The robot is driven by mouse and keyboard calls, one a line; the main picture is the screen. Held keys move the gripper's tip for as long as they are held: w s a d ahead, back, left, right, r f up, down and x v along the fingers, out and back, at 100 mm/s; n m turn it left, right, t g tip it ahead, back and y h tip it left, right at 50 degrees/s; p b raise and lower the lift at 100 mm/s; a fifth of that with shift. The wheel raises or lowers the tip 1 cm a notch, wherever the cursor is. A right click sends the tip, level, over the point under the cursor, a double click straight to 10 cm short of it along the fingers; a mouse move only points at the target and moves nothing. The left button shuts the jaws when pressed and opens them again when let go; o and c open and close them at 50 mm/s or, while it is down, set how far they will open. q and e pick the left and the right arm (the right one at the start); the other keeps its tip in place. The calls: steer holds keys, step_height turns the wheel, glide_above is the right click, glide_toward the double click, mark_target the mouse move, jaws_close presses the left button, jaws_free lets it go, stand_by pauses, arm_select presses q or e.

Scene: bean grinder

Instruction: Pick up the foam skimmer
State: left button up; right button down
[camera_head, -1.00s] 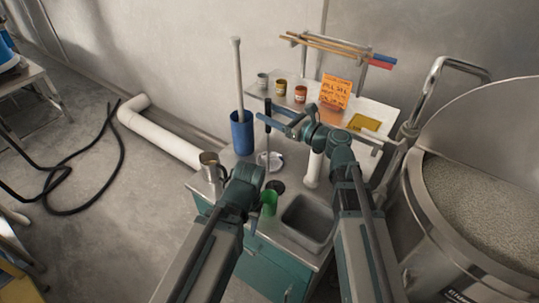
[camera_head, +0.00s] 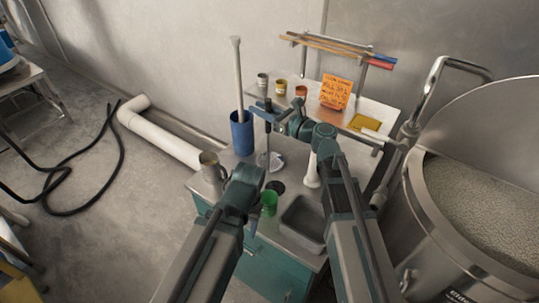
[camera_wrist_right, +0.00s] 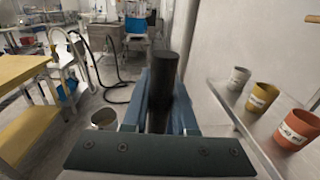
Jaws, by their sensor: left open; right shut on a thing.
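The foam skimmer has a dark upright handle (camera_head: 268,122) and a thin shaft running down toward a pale, shiny round piece (camera_head: 276,161) on the counter. My right gripper (camera_head: 264,109) is shut on the handle near its top. In the right wrist view the dark handle (camera_wrist_right: 162,90) stands between the blue fingers of my right gripper (camera_wrist_right: 160,112). I cannot tell whether the skimmer's lower end is off the counter. My left gripper (camera_head: 243,190) is lower, over the front left of the counter, apart from the skimmer. It is open, and its fingertips are mostly hidden.
A blue container (camera_head: 242,134) with a tall grey rod stands left of the skimmer. A metal pitcher (camera_head: 211,168) and a green cup (camera_head: 268,203) flank my left gripper. A sink (camera_head: 303,222) lies right. Small cups (camera_head: 281,87) line the shelf behind. A large drum (camera_head: 440,220) stands far right.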

steer(key=shift+r, duration=0.1)
step_height(320, 180, up, 10)
steer(key=p, duration=1)
